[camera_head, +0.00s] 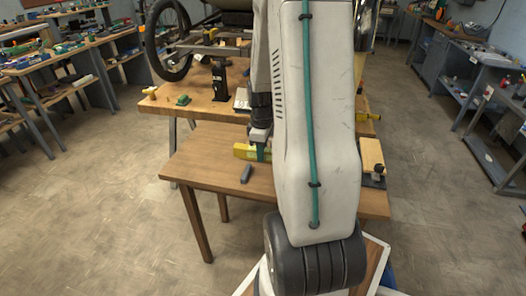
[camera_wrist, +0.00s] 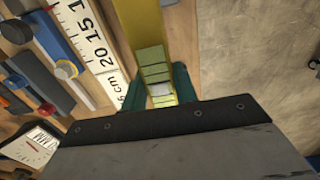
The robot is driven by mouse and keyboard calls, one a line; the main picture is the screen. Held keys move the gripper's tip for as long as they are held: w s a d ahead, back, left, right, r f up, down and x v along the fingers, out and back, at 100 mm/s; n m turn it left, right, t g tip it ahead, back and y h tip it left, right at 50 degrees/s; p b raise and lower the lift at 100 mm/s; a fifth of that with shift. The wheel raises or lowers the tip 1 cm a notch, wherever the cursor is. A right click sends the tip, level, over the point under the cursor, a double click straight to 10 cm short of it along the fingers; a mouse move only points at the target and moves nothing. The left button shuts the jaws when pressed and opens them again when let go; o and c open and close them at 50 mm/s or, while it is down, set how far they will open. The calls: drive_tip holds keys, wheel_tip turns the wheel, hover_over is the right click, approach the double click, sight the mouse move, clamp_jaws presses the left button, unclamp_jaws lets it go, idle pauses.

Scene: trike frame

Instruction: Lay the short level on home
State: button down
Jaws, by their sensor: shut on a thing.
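My gripper (camera_head: 261,154) is shut on a yellow level (camera_head: 242,151), seen in the head view over the near wooden table. In the wrist view the level (camera_wrist: 143,30) runs from between the green fingers (camera_wrist: 158,92) up to the top edge. My arm hides the level's right part in the head view, and whether it touches the table is unclear. No place marked as home can be made out.
The near table (camera_head: 205,165) carries a small grey object (camera_head: 246,173) and a wooden block (camera_head: 372,153). A workbench (camera_head: 190,95) with a black stand (camera_head: 219,82) is behind. The wrist view shows a white ruler (camera_wrist: 88,45) and a blue tool (camera_wrist: 50,40).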

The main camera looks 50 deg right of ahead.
drive_tip(key=shift+s+d, duration=0.15)
drive_tip(key=shift+s, duration=0.1)
drive_tip(key=shift+s, duration=0.15)
drive_tip(key=shift+f, duration=2.9)
drive_tip(key=shift+f, duration=0.65)
drive_tip(key=c, duration=1)
unclamp_jaws()
wheel_tip(320, 180, up, 8)
drive_tip(key=shift+f, duration=0.1)
